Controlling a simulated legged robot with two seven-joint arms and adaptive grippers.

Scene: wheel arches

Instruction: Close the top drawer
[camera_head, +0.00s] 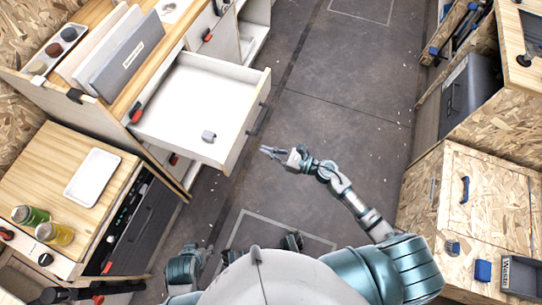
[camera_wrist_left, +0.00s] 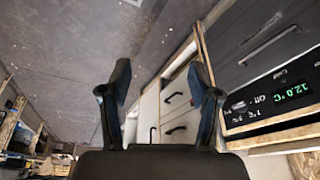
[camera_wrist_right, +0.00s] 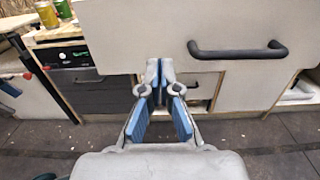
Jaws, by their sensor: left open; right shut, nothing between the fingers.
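The top drawer (camera_head: 198,108) is pulled far out of the wooden cabinet in the head view, with a small grey object (camera_head: 208,136) lying inside. Its white front with a dark bar handle (camera_wrist_right: 238,51) fills the upper right of the right wrist view. My right gripper (camera_head: 266,151) is shut and empty, just out from the near end of the drawer front. In the right wrist view its fingertips (camera_wrist_right: 160,68) are left of the handle; I cannot tell whether they touch the front. My left gripper (camera_wrist_left: 160,75) is open and empty, low beside the cabinets.
An appliance with a wooden top (camera_head: 70,165) carries a white tray (camera_head: 93,177) and jars (camera_head: 54,233), left of the drawer. Grey binders (camera_head: 128,53) stand on the counter. Chipboard cabinets (camera_head: 470,200) line the right. The floor (camera_head: 345,110) between is clear.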

